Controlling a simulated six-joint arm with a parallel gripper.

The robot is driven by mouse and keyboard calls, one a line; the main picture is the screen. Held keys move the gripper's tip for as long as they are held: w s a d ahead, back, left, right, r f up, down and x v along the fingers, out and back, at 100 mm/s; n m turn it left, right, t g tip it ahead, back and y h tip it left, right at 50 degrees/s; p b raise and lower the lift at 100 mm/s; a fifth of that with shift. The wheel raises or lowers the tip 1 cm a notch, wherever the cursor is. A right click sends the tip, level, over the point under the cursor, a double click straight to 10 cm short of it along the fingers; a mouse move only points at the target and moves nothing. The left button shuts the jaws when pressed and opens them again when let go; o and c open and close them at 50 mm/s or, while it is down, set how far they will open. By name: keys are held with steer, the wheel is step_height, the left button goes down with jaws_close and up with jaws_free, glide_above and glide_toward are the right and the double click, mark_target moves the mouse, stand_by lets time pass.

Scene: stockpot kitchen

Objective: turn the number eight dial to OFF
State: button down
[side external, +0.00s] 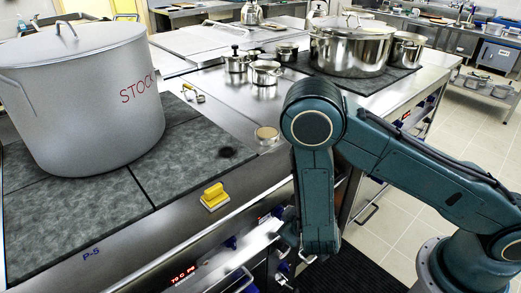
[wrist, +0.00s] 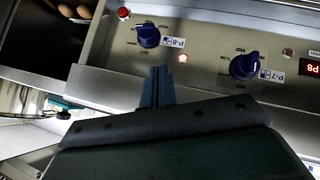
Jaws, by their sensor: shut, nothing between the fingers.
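The number eight dial (wrist: 149,37) is a dark blue knob on the steel panel in the wrist view, with a P-8 label (wrist: 174,43) beside it. In the side view my gripper (side external: 307,257) hangs at the front panel of the range, and the number eight dial cannot be made out there.
A second blue dial (wrist: 243,66), labelled P-7, sits to the right in the wrist view. A large STOCK pot (side external: 85,105) and a yellow sponge-like item (side external: 214,196) stand on the range top.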

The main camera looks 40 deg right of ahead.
steer(key=d+r, duration=0.1)
steer(key=s+d+r+m+y, duration=0.1)
steer(key=shift+r, duration=0.35)
glide_above(277, 216)
steer(key=s+a, duration=0.1)
steer(key=s, duration=0.2)
step_height(277, 216, down, 8)
steer(key=shift+w+d+f, duration=0.1)
steer(key=shift+f, duration=0.65)
steer(key=shift+w+d+f, duration=0.1)
steer(key=shift+f, duration=0.6)
steer(key=shift+a+f+n+h, duration=0.3)
steer(key=shift+a+n+h, duration=0.1)
steer(key=shift+h, duration=0.4)
steer(key=shift+a+f+n+t+h, duration=0.1)
steer(key=shift+f+n+t+h, duration=0.15)
steer(key=shift+f+n+h, duration=0.6)
steer(key=shift+a+f+n+t+h, duration=0.1)
steer(key=shift+f+n+t+h, duration=0.25)
steer(key=shift+f+h, duration=0.8)
